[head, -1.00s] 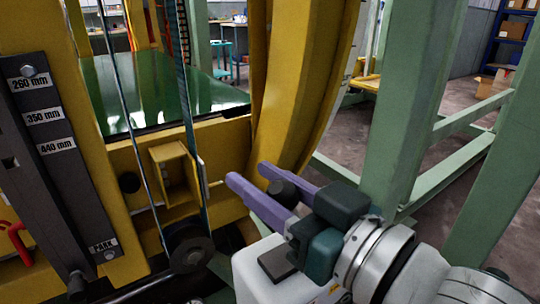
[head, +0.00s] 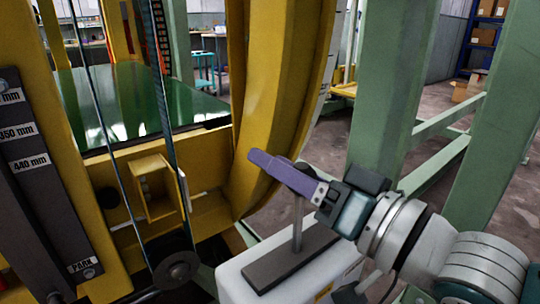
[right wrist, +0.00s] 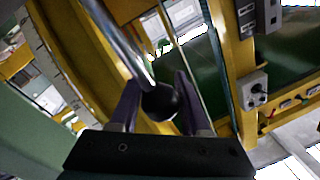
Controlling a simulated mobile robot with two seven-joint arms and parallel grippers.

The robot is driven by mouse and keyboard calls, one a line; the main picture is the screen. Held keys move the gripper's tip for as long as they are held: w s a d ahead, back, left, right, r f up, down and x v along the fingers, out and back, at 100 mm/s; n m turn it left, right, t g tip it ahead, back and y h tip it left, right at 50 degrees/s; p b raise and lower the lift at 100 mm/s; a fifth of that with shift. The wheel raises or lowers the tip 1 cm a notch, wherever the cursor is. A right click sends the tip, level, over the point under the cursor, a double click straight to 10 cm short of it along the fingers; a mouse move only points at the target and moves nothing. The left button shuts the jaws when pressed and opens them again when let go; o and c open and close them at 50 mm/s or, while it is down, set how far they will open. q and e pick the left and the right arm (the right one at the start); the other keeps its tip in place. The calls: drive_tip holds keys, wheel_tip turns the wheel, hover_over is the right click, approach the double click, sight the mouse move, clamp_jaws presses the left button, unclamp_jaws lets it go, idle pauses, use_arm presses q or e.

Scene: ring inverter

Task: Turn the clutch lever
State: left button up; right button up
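The clutch lever is a thin metal rod (head: 298,222) standing up from a dark slotted plate (head: 262,270) on a pale box. Its black ball knob (right wrist: 160,102) shows in the right wrist view. My right gripper (head: 252,155) reaches in from the right at the lever's top, and one purple finger hides most of the knob in the head view. In the right wrist view its two fingers (right wrist: 157,82) stand on either side of the knob. Whether they press on it or leave a small gap is unclear. My left gripper is out of view.
A yellow curved ring frame (head: 270,100) rises just behind the lever. Green posts (head: 400,80) stand behind my right arm. A dark scale plate (head: 40,185) with mm and PARK labels is at the left, and a pulley (head: 177,270) sits left of the box.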

drive_tip(key=o, duration=0.4)
drive_tip(key=shift+c, duration=0.2)
drive_tip(key=p+v, duration=0.2)
drive_tip(key=v, duration=0.8)
